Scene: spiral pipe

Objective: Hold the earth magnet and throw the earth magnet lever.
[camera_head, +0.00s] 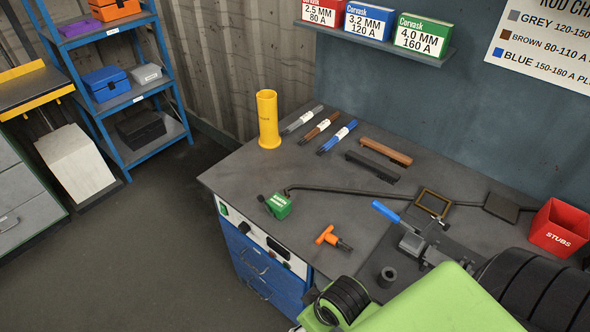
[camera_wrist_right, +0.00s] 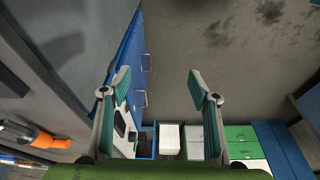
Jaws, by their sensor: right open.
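A small green block with a black lever-like knob (camera_head: 277,205), which looks like the earth magnet, sits on the grey bench near its front left edge. Its lever is the dark part on its upper left side. My right gripper (camera_wrist_right: 158,82) is open and empty in the right wrist view, its two fingers wide apart over the floor beside the bench's blue drawers. The green block is not clearly seen in that view. My right gripper's fingers do not show in the head view. My left gripper is in neither view.
An orange-handled tool (camera_head: 330,238) lies right of the green block; it also shows in the wrist view (camera_wrist_right: 35,134). A thin dark rod (camera_head: 350,190) runs behind the block. A yellow cylinder (camera_head: 268,118), rod bundles, a blue-handled clamp (camera_head: 386,212) and a red STUBS bin (camera_head: 558,230) stand on the bench.

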